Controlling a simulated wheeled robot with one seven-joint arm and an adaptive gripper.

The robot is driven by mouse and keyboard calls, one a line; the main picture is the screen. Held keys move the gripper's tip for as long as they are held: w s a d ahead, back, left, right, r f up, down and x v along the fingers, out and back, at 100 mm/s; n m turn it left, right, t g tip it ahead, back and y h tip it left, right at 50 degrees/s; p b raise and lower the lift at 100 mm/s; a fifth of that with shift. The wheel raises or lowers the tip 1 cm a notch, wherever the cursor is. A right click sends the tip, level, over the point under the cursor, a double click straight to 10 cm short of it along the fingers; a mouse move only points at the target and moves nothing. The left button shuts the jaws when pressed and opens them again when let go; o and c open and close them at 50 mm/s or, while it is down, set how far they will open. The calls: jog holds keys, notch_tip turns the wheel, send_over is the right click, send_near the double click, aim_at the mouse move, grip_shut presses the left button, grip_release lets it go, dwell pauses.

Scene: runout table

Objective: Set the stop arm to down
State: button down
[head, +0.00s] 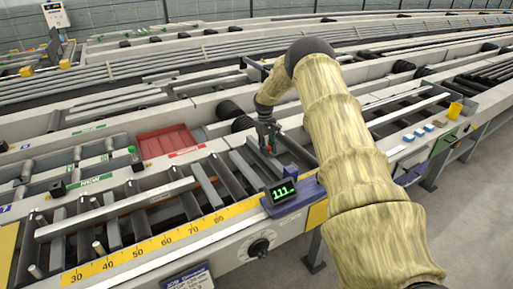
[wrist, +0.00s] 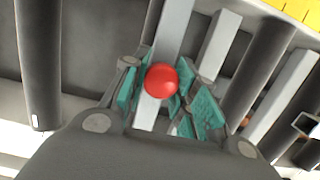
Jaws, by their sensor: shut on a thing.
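In the head view my gripper (head: 268,146) reaches down among the rollers and bars of the runout table (head: 225,238), just behind the small display. There the stop arm is mostly hidden by the gripper, and its exact tilt cannot be told.
A display (head: 284,191) reading 111 stands at the front edge, beside a yellow scale (head: 150,243) and above a round dial (head: 260,247). A red tray (head: 166,142) lies behind to the left. Dark rollers (wrist: 38,70) flank my gripper closely.

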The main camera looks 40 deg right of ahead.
jog(key=shift+w, duration=0.1)
dwell(0.3)
jog(key=c, duration=1.3)
grip_release()
jog(key=shift+f, duration=0.1)
jog(key=shift+o, duration=0.9)
jog(key=shift+w+f, duration=0.1)
jog(key=shift+f, duration=0.1)
jog(key=shift+r, duration=0.2)
notch_tip(320, 180, up, 12)
jog(key=w, duration=0.2)
jog(key=shift+d+f, duration=0.25)
